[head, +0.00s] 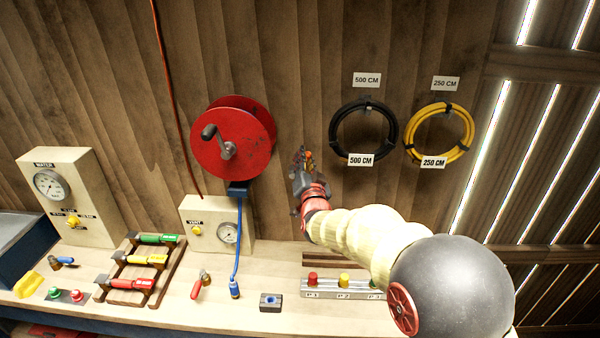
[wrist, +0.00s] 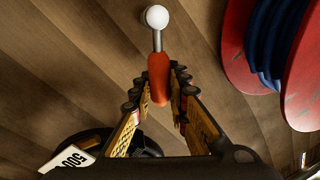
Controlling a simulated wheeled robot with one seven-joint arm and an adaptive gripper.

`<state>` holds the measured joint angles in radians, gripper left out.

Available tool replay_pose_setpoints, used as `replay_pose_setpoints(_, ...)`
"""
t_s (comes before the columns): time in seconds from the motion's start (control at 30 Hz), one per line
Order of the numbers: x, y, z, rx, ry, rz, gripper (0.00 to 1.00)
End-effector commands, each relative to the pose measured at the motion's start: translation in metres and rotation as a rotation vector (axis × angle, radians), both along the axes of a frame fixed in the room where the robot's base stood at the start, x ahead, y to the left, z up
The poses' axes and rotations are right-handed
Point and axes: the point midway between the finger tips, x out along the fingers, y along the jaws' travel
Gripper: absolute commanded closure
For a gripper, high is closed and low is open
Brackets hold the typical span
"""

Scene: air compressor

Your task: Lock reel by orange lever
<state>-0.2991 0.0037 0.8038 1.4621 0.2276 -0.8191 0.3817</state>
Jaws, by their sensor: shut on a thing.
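The red reel (head: 258,145) is on the plank wall, with a dark-handled crank (head: 211,133) on its face. In the wrist view the reel (wrist: 238,45) shows at the upper right with blue hose (wrist: 270,35) wound between its flanges. The orange lever (wrist: 158,72) has a metal stem ending in a white ball (wrist: 157,17). My gripper (wrist: 158,84) is shut on the lever's orange part, one finger on each side. In the head view my gripper (head: 303,160) is right of the reel, near the wall, and mostly hides the lever.
A black hose coil (head: 335,132) and a yellow hose coil (head: 409,130) hang to the right. Below stands a workbench with a vent gauge box (head: 205,215), a rack of colored handles (head: 125,297) and a button strip (head: 328,291). A blue hose (head: 238,262) runs down from the reel.

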Motion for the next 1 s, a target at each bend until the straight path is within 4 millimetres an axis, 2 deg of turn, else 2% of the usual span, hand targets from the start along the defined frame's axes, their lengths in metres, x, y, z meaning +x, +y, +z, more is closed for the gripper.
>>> replay_pose_setpoints(0.03, 0.0, -0.003, -0.01, 0.037, -0.002, 0.0, 1.0)
replay_pose_setpoints(0.5, -0.001, -0.02, -0.024, 0.361, -0.011, 0.0, 1.0)
replay_pose_setpoints(1.0, -0.001, -0.025, -0.029, 0.495, -0.013, -0.001, 1.0)
